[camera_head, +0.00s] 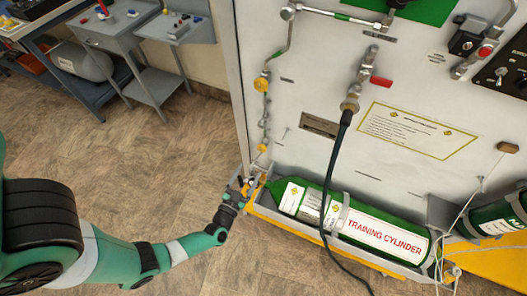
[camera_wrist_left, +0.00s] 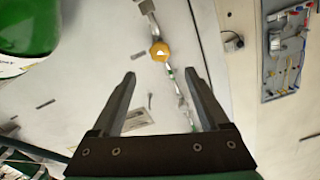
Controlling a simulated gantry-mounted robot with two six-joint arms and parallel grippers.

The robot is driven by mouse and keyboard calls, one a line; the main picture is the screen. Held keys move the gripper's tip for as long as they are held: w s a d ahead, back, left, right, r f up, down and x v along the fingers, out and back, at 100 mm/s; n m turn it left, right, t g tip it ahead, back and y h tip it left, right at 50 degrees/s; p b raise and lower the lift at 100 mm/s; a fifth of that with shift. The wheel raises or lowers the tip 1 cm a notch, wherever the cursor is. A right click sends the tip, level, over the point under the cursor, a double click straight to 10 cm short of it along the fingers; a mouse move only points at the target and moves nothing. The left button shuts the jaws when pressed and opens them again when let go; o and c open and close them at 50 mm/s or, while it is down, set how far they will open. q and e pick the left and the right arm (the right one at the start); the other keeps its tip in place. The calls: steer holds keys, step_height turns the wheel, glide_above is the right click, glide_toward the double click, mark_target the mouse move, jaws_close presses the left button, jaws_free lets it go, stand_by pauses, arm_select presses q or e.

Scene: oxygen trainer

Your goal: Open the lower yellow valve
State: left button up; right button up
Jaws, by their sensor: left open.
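The left end of the panel carries a thin vertical pipe with an upper yellow valve (camera_head: 261,84) and a smaller lower yellow fitting (camera_head: 262,148). My left gripper (camera_head: 246,184) is low beside the panel's left edge, below both, near the left end of the cylinder rack. In the left wrist view my left gripper (camera_wrist_left: 162,95) has its two fingers spread with nothing between them. A round yellow valve (camera_wrist_left: 160,52) on a pipe shows beyond the fingertips, apart from them. I cannot tell which of the yellow valves this is. My right gripper is not in view.
A green training cylinder (camera_head: 385,232) lies in a yellow-edged rack (camera_head: 330,245) right of my left gripper. A black hose (camera_head: 336,160) hangs from the panel across the rack. Grey workbenches (camera_head: 122,42) stand at the back left.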

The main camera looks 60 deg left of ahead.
mark_target(261, 150)
arm_select(q)
steer(key=b+x, duration=0.3)
steer(key=x, duration=0.7)
steer(key=shift+f+b, duration=0.1)
steer(key=shift+b, duration=0.2)
steer(key=shift+w+a, duration=0.25)
steer(key=shift+a, duration=0.05)
jaws_close()
